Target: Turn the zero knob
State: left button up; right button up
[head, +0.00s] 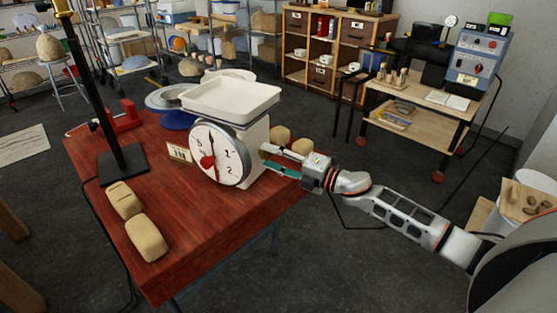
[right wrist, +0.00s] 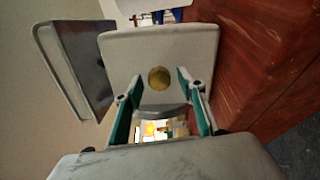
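A white scale (head: 258,152) with a round dial (head: 217,152) and a shallow white pan (head: 231,96) stands on the red wooden table. The dial's black needle points close to straight up. The brass zero knob (right wrist: 159,78) shows in the right wrist view on the pale side of the scale body. My right gripper (head: 264,156) is beside the scale's right side in the head view. Its teal-lined fingers are open and apart, and the knob appears between their tips in the right wrist view. I cannot tell whether they touch it. My left gripper is not in view.
Tan blocks (head: 146,238) lie on the red table (head: 205,244) at the front left. A black post stand (head: 123,165), a small card (head: 180,153) and a blue-based wheel (head: 178,119) are near the scale. Two tan lumps (head: 280,134) sit behind my right gripper.

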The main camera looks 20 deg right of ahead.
jog(key=v, duration=1.2)
dwell(0.3)
jog(key=s+a+f+m+g+h, duration=0.1)
jog(key=s+a+f+m+h, duration=0.1)
jog(key=s+a+f+m, duration=0.3)
jog(key=s+a+f+m+g+h, duration=0.2)
jog(key=s+a+f+m, duration=0.3)
jog(key=s+f+m, duration=0.5)
jog(key=s+a+f+m+g+h, duration=0.1)
jog(key=s+a+f+m+h, duration=0.3)
jog(key=f, duration=1)
jog(key=s+a+m, duration=0.1)
jog(key=s+m, duration=0.2)
jog(key=s, duration=0.2)
jog(key=shift+s+f+g, duration=0.2)
jog(key=shift+s+g, duration=0.05)
jog(key=shift+g, duration=0.05)
